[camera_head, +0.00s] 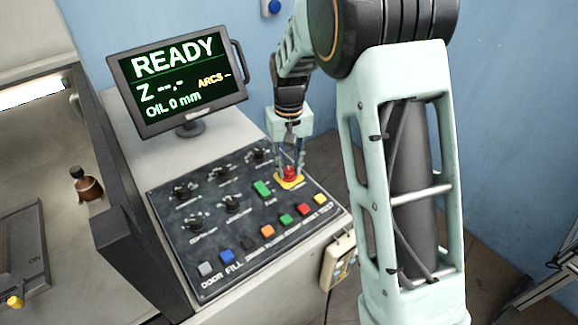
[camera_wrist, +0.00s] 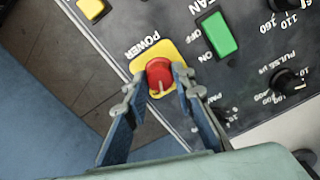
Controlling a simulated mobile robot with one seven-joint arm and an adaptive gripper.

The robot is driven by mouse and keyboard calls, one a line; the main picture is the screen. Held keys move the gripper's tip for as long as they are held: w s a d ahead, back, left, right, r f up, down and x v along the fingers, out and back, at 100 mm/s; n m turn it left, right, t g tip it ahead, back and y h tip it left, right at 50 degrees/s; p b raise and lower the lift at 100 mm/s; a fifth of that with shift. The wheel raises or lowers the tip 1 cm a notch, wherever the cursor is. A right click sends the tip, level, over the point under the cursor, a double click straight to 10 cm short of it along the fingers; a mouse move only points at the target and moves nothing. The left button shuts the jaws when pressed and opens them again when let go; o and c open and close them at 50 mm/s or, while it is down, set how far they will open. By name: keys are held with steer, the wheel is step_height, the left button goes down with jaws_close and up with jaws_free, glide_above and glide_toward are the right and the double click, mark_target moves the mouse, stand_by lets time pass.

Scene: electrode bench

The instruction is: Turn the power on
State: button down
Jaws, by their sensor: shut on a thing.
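The red power knob (camera_head: 290,173) sits on a yellow square plate (camera_head: 289,184) at the right side of the black control panel. In the wrist view the red knob (camera_wrist: 159,75) lies on its yellow plate (camera_wrist: 145,54), beside the label POWER. My gripper (camera_head: 289,168) reaches down over the knob from above. In the wrist view the fingers of my gripper (camera_wrist: 156,82) stand on both sides of the knob and are shut on it. A pale pointer mark shows on the knob's near side. The monitor (camera_head: 178,79) reads READY, "Z --.-" and OIL 0 mm.
A green FAN switch (camera_wrist: 217,36) is close to the power knob. Several dials and a row of coloured buttons (camera_head: 267,231) cover the panel (camera_head: 180,250). A yellowish handheld box (camera_head: 339,259) hangs at the panel's front right. A blue wall stands behind.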

mark_target(289, 170)
steer(key=shift+m, duration=1.5)
steer(key=shift+w+r, duration=0.1)
steer(key=c, duration=1.6)
jaws_free()
step_height(289, 170, up, 12)
